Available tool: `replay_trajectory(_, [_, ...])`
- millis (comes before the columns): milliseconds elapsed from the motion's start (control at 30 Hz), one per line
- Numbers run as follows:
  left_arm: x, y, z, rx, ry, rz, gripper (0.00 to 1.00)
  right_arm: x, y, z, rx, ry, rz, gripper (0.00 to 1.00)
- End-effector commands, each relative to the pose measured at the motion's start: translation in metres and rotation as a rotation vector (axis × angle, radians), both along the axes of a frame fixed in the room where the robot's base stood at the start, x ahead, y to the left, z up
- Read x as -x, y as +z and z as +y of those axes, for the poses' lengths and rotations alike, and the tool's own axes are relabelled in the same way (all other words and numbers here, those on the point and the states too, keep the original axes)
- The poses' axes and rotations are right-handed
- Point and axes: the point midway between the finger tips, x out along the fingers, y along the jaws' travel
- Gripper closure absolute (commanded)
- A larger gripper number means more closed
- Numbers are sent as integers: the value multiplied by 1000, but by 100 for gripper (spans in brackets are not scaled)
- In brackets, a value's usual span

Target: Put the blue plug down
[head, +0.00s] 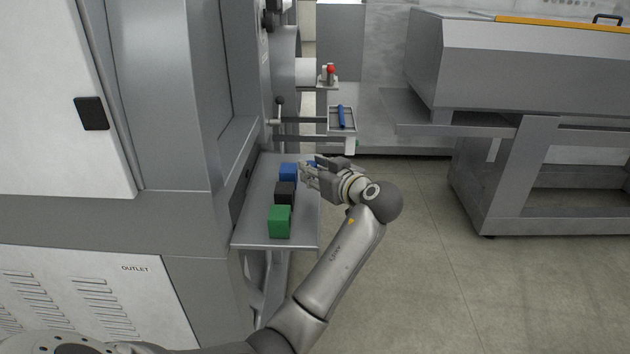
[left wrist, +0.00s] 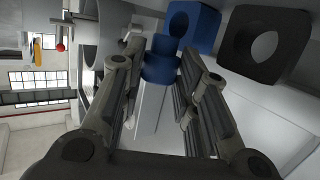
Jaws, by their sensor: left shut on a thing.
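The blue plug (left wrist: 160,66) is a stepped round piece held between the two fingers of my left gripper (left wrist: 158,80). In the head view, a small bit of the blue plug (head: 311,163) shows beside the left gripper (head: 308,174), the rest hidden by it. The gripper is at the right edge of a grey shelf (head: 258,212), to the right of a blue block (head: 288,171). In the left wrist view, the blue block (left wrist: 194,27) has a round hole and is just beyond the plug. Whether the plug touches the shelf is unclear. My right gripper is out of view.
A black block (head: 285,192) with a hole and a green block (head: 280,221) stand in line with the blue one. A small tray (head: 351,128) holding a blue rod (head: 341,117) and a red knob (head: 331,69) are farther back. The shelf's front left is bare.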

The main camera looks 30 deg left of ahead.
Motion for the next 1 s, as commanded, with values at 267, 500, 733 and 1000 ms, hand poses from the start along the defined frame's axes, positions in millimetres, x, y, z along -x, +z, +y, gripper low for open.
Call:
replay_trajectory(267, [-3, -33, 2, -1, 0, 4, 92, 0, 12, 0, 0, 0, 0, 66])
replay_trajectory(500, [-3, -35, 2, 0, 0, 2, 92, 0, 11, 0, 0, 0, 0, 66])
replay_trajectory(733, [-2, -38, 2, 0, 0, 2, 61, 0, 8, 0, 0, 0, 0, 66])
replay_trajectory(1000, [-2, -38, 2, 0, 0, 2, 49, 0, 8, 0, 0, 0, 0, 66])
